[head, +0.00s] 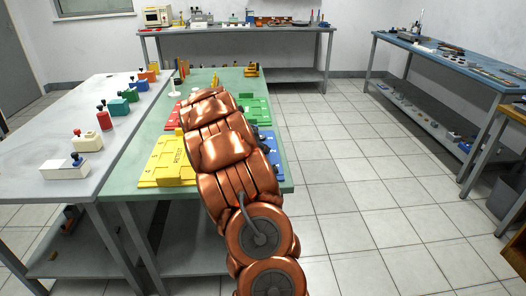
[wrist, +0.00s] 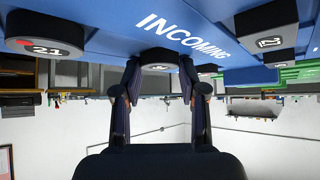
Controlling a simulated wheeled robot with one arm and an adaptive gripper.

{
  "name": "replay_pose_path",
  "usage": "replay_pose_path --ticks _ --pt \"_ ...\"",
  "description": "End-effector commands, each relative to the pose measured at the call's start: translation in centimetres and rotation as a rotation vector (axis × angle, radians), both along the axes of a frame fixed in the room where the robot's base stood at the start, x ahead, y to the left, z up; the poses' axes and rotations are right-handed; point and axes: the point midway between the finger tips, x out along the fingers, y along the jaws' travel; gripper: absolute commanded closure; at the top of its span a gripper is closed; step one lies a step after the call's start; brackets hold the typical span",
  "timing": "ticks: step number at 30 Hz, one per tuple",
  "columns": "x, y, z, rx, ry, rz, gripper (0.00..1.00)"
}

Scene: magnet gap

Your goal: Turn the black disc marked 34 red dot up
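In the wrist view, which is upside down, a blue board marked INCOMING (wrist: 110,30) carries black discs. One disc marked 21 (wrist: 45,47) has a red mark beside its number. I cannot tell which disc is 34. My gripper (wrist: 158,68) is open, a finger on each side of that third disc. In the head view my copper arm hides the gripper and much of the blue board (head: 274,152).
The blue board lies on a green table (head: 118,187) with a yellow board (head: 160,165), a red board (head: 172,116) and a green board (head: 260,108). A grey table (head: 60,120) with several small blocks stands left. The floor to the right is clear.

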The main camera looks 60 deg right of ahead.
Motion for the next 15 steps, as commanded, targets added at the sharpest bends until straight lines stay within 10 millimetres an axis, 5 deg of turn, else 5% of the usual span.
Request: replay_pose_path --ticks 8,15 --pt "0.01 0.01 0.00 0.000 0.000 0.000 0.91" --pt "0.03 0.00 0.76 0.000 -0.001 -0.001 0.91"
